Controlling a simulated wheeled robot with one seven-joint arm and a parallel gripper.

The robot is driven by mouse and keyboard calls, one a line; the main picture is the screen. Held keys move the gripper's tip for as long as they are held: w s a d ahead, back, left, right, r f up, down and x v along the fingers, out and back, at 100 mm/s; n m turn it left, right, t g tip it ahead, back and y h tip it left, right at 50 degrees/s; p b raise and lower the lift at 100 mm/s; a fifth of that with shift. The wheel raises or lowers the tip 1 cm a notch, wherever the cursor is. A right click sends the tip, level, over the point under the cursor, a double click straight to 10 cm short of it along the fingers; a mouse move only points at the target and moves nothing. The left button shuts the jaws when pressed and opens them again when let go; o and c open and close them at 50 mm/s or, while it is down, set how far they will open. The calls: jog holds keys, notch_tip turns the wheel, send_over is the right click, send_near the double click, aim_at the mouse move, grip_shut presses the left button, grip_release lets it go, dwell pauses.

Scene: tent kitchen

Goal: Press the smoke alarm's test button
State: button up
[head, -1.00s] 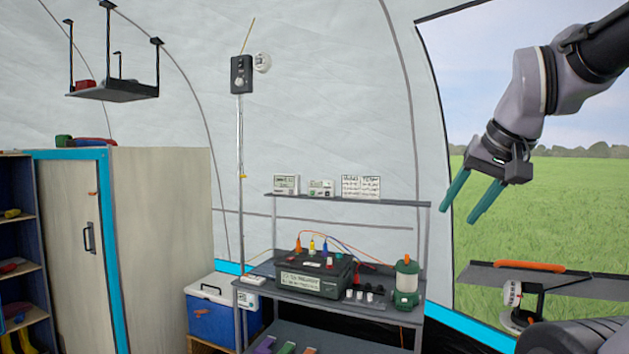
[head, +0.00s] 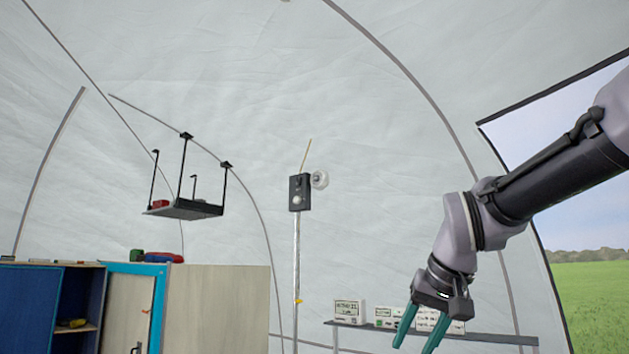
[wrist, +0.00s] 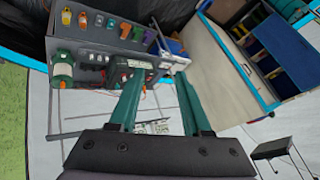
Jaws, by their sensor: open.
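A round white device (head: 320,180), which looks like the smoke alarm, shows beside a dark box (head: 299,192) on top of a thin pole. It is small in the head view, and I cannot make out its test button. My gripper (head: 413,347) has green fingers, open and empty, pointing down. In the head view it is lower than the device and to its right, well apart from it. In the wrist view the open fingers (wrist: 158,75) have nothing between them, and I cannot identify the device there.
A hanging shelf (head: 185,209) is left of the pole. A rack shelf (head: 490,337) with small boxes (head: 349,311) stands behind my gripper. A wooden cabinet (head: 228,310) is at lower left. The pole (head: 296,262) stands below the device. Open air lies between my gripper and the pole top.

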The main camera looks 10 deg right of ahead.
grip_shut()
dwell(1.5)
